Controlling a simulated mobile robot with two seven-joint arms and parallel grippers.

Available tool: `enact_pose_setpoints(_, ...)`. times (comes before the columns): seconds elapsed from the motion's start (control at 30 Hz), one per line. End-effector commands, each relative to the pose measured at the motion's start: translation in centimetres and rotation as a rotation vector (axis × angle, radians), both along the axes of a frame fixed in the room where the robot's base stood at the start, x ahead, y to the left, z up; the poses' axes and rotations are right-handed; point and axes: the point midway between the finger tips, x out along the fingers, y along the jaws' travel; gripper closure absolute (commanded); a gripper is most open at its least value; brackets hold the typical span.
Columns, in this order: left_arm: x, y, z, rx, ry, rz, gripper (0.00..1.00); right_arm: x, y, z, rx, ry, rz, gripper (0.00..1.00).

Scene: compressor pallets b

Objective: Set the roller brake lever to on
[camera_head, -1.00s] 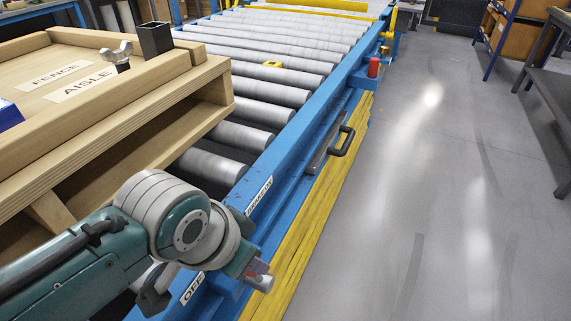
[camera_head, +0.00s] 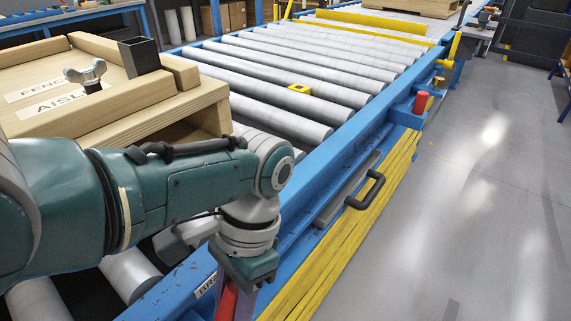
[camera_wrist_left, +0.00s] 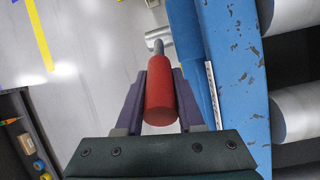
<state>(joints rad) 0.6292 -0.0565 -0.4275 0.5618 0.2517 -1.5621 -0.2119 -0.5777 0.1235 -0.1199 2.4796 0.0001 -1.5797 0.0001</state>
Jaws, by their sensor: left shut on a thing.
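The brake lever has a red cylindrical grip (camera_wrist_left: 160,97) on a grey metal shaft (camera_wrist_left: 157,47) in the left wrist view. My left gripper (camera_wrist_left: 159,88) is shut on this grip, one finger on each side. In the head view the left gripper (camera_head: 236,300) points down at the bottom beside the blue conveyor rail, with part of the red grip (camera_head: 226,303) showing. A white label (camera_head: 206,287) on the rail is partly covered by my arm; its text is cut off. The lever's pivot is hidden. My right gripper is not in view.
The roller conveyor's blue rail (camera_head: 345,139) runs away to the upper right. A wooden pallet fixture (camera_head: 165,105) stands at left. The grey floor (camera_head: 440,220) at right is clear.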

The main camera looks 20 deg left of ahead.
Motion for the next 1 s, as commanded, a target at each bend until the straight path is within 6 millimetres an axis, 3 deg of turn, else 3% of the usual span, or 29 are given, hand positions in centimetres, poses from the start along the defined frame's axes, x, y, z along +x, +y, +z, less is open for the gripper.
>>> enact_pose_setpoints(0.2,-0.23,0.09,-0.61,0.015,0.039,0.000,1.00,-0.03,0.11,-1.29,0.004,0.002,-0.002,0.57)
enact_pose_setpoints(0.67,-0.45,0.21,-0.66,0.020,0.051,0.002,1.00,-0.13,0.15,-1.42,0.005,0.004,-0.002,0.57)
enact_pose_setpoints(0.7,-0.44,0.21,-0.66,0.020,0.050,0.002,0.59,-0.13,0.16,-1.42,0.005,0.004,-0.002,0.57)
enact_pose_setpoints(0.93,-0.44,0.18,-0.57,0.020,0.052,0.001,0.33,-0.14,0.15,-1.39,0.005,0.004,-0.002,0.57)
enact_pose_setpoints(1.0,-0.44,0.18,-0.53,0.020,0.052,0.001,0.33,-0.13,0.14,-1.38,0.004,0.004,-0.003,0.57)
